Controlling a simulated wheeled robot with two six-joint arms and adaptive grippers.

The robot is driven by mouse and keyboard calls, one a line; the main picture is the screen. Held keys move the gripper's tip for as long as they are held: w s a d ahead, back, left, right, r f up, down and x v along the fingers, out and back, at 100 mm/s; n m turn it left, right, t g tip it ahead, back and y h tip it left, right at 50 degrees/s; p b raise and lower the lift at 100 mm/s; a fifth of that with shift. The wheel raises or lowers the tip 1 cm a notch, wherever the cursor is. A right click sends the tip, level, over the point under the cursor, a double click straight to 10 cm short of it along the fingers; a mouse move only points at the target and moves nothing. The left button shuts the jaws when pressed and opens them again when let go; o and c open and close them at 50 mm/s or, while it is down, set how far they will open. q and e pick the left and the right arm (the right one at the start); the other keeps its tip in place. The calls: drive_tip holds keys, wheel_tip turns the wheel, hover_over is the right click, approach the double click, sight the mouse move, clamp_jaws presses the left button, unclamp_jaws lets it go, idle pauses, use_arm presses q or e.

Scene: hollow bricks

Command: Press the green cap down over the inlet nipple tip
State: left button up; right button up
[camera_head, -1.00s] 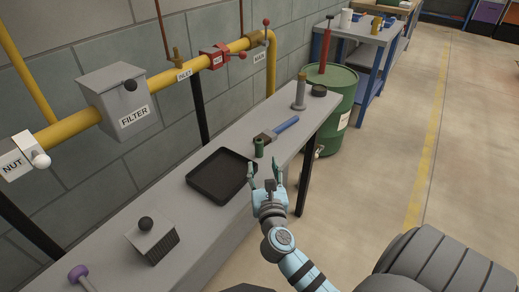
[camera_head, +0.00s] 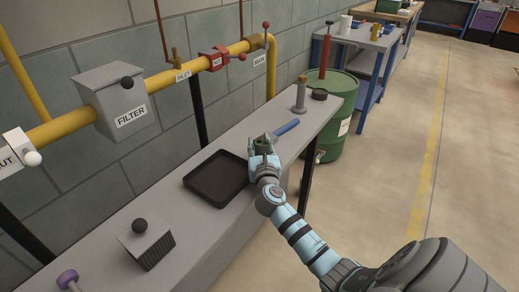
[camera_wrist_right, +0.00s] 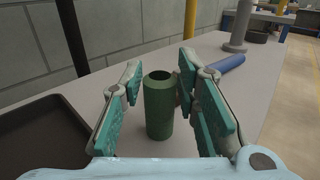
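The green cap (camera_wrist_right: 159,110) is a hollow green cylinder standing upright, open end up, on the grey bench. My right gripper (camera_head: 263,148) is open, with one finger on each side of the cap in the right wrist view; a gap shows on the left, while the right finger is very close and I cannot tell if it touches. In the head view the cap is mostly hidden by the fingers. The inlet nipple (camera_head: 175,56) is a small brass piece on the yellow pipe above the INLET label. My left gripper is not in view.
A black tray (camera_head: 190,184) lies just left of the gripper. A blue-handled tool (camera_head: 286,127) lies behind the cap, and a grey cylinder on a flange (camera_head: 300,96) stands at the far end. A grey block with a black knob (camera_head: 146,245) sits nearer.

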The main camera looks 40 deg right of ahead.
clamp_jaws()
